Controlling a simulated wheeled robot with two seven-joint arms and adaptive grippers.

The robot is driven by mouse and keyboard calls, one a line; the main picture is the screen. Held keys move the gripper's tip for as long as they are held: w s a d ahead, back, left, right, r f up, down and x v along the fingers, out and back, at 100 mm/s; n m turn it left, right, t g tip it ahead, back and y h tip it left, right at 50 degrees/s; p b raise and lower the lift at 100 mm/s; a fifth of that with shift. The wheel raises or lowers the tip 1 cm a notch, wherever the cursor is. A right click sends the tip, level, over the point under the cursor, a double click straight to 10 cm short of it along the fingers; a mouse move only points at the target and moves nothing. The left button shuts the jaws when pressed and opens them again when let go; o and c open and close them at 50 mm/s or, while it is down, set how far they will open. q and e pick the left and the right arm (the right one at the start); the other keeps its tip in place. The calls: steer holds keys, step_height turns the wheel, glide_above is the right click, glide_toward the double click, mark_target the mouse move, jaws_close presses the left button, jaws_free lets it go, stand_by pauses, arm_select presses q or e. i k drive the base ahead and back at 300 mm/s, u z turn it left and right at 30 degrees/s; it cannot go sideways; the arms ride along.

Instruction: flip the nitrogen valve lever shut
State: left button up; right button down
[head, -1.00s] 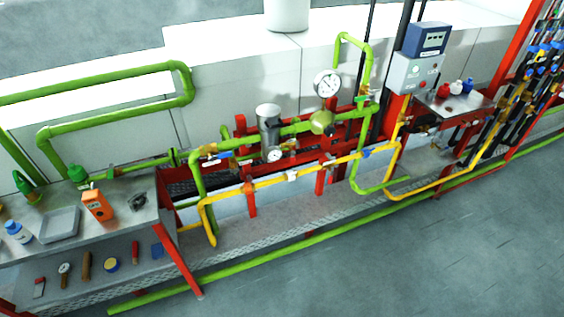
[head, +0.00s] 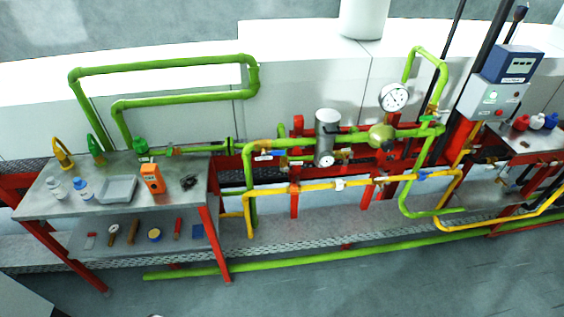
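Green pipes and a yellow pipe run along the wall in the head view. One blue lever (head: 268,156) sits on the green line left of the grey cylinder. Another blue lever (head: 416,176) sits on the yellow pipe at the right, and a white piece (head: 340,184) is on the yellow pipe between them. I cannot read any label, so I cannot tell which lever is the nitrogen one, nor whether a valve is open or shut. Neither of my grippers is in view.
A metal bench (head: 60,204) at the left holds bottles, a tray (head: 118,189) and an orange meter (head: 152,179). A pressure gauge (head: 394,97) and a grey-blue control box (head: 498,90) stand at the right. A low green pipe (head: 300,257) crosses the floor; the floor in front looks clear.

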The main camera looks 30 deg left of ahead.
mark_target(277, 153)
steer(key=i, duration=0.6)
steer(key=u, duration=2.4)
